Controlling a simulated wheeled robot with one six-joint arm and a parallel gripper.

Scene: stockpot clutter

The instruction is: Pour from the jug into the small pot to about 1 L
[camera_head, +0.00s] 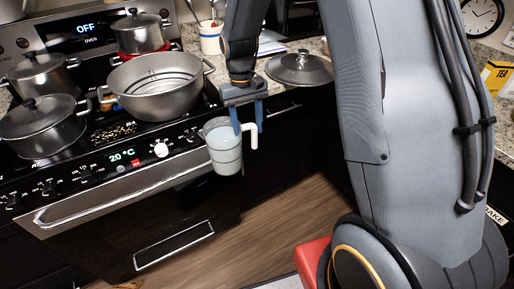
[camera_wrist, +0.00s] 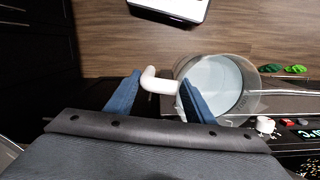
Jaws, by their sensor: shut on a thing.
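The clear jug (camera_head: 222,150) with a white handle holds pale liquid and hangs about upright in front of the stove's front edge. It also shows in the wrist view (camera_wrist: 228,88), with the floor beneath it. My gripper (camera_head: 247,128) is shut on the jug's handle; its blue fingers stand either side of the handle in the wrist view (camera_wrist: 158,97). A wide open pot (camera_head: 158,84) stands on the stove, up and left of the jug. Lidded pots stand at front left (camera_head: 42,128), back left (camera_head: 42,76) and back (camera_head: 141,36). I cannot tell which is the small pot.
A loose lid (camera_head: 300,69) lies on the counter right of the stove. A utensil crock (camera_head: 211,39) stands at the back. The oven handle (camera_head: 125,188) juts out below the control panel. The floor (camera_head: 280,218) in front is mostly open.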

